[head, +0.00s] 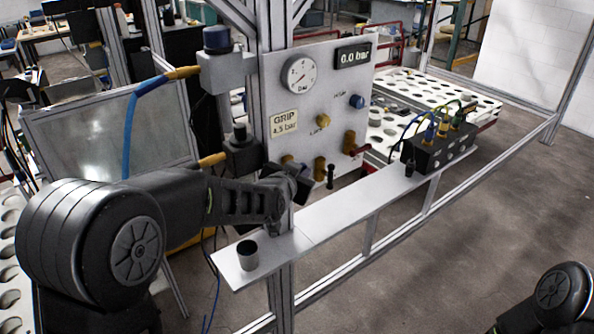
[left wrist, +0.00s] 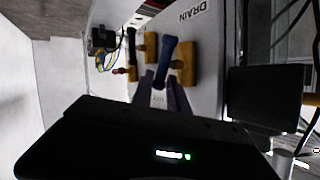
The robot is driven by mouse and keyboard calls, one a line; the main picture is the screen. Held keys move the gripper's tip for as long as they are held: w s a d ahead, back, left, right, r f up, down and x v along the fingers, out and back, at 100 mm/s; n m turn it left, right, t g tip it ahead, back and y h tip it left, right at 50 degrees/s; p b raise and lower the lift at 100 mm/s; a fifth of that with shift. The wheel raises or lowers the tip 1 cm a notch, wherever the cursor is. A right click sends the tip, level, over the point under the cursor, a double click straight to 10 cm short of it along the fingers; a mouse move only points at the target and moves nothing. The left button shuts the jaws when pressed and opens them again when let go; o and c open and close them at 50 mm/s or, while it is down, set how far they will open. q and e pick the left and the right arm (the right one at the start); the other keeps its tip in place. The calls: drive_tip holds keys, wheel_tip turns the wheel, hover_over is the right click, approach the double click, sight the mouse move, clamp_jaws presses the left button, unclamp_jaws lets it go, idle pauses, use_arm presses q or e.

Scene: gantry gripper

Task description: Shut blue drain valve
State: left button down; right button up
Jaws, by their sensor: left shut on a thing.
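The blue drain valve handle (left wrist: 165,58) shows in the left wrist view as a blue lever in front of its brass body (left wrist: 187,62), beside the upside-down DRAIN lettering. My left gripper (left wrist: 163,94) is shut on this lever, with a finger on each side. In the head view my left gripper (head: 297,184) is at the lower left corner of the grey panel (head: 335,110) and hides the blue lever. My right gripper is outside the views; only part of my right arm shows at the lower right.
A black cup (head: 247,254) and a black connector block (head: 437,148) stand on the narrow shelf (head: 335,207) below.

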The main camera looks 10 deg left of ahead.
use_arm(q)
drive_tip(key=shift+w+d+f+m+g+y, duration=0.2)
drive_tip(key=shift+w+d+m+g+y, duration=0.2)
drive_tip(key=shift+m+g+y, duration=0.85)
drive_tip(key=shift+w+d+f+m+g+y, duration=0.15)
drive_tip(key=shift+w+d+m+g+y, duration=0.4)
drive_tip(key=shift+g, duration=1.4)
drive_tip(key=shift+w+d+f+m+g+y, duration=0.1)
drive_tip(key=shift+w+f+m+g+y, duration=0.25)
drive_tip(key=shift+g+y, duration=1.05)
drive_tip(key=shift+s+a+r, duration=0.1)
drive_tip(key=shift+s, duration=0.05)
drive_tip(key=c, duration=1.4)
unclamp_jaws()
drive_tip(key=shift+r, duration=0.1)
drive_tip(key=v, duration=0.7)
drive_tip(key=shift+r+b, duration=0.3)
drive_tip(key=shift+r, duration=0.1)
